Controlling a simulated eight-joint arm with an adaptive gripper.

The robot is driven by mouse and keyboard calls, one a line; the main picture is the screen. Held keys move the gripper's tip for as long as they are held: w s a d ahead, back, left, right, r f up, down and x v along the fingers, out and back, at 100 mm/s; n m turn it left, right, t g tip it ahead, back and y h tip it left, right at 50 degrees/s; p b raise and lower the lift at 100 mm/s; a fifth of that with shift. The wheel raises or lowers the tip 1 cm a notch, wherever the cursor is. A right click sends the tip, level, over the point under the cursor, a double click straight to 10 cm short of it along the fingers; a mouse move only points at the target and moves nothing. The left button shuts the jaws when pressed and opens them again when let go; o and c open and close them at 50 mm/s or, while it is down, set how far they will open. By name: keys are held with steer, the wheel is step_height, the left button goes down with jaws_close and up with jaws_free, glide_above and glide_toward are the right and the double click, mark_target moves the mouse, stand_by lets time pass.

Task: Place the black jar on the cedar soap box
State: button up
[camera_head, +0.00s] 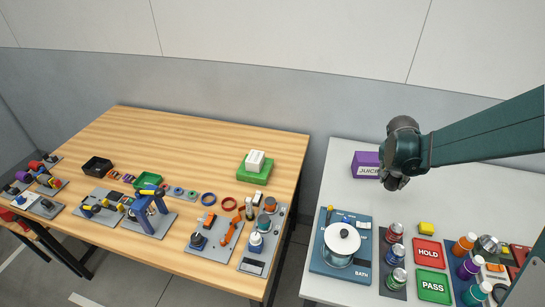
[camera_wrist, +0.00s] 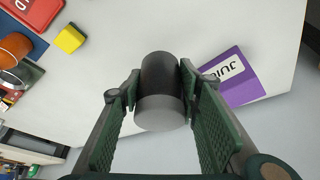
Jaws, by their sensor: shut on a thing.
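In the wrist view my gripper (camera_wrist: 159,78) is shut on the black jar (camera_wrist: 160,72), a dark cylinder with a grey end facing the camera. One finger presses each side of it. In the head view the jar cannot be told apart from the dark gripper. No box has a readable cedar soap label. A small white box (camera_head: 255,161) lies on a green box (camera_head: 254,175) on the wooden table, but I cannot read its print.
The purple juice box (camera_head: 365,165) is close to my gripper. The white table (camera_head: 345,190) also bears a blue tray (camera_head: 327,262) with a white pot, several cans, HOLD and PASS signs, and bottles. A gap separates it from the crowded wooden table (camera_head: 200,140), whose back is bare.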

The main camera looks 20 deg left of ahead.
steer(key=w+a+r+n+y+p, duration=0.1)
steer(key=w+a+r+n+p, duration=0.2)
steer(key=a, duration=1)
steer(key=w+a+r+p, duration=0.2)
steer(key=w+a, duration=0.2)
steer(key=a, duration=1)
steer(key=s+a+r+n+p, duration=0.1)
steer(key=a+r+n, duration=0.1)
steer(key=a, duration=1.2)
steer(key=s+a+r+n+y+p, duration=0.1)
steer(key=s+a+r+p, duration=0.1)
steer(key=a, duration=1.2)
steer(key=shift+s+a+n+t+y, duration=0.15)
steer(key=shift+a+n+t+y, duration=0.15)
steer(key=shift+n+t, duration=0.1)
glide_toward(256, 153)
steer(key=shift+w+d+f+p, duration=0.15)
steer(key=shift+w+f+p, duration=0.35)
steer(key=shift+w, duration=0.35)
steer(key=shift+f, duration=0.1)
steer(key=shift+f, duration=1.85)
steer(key=shift+f, duration=0.15)
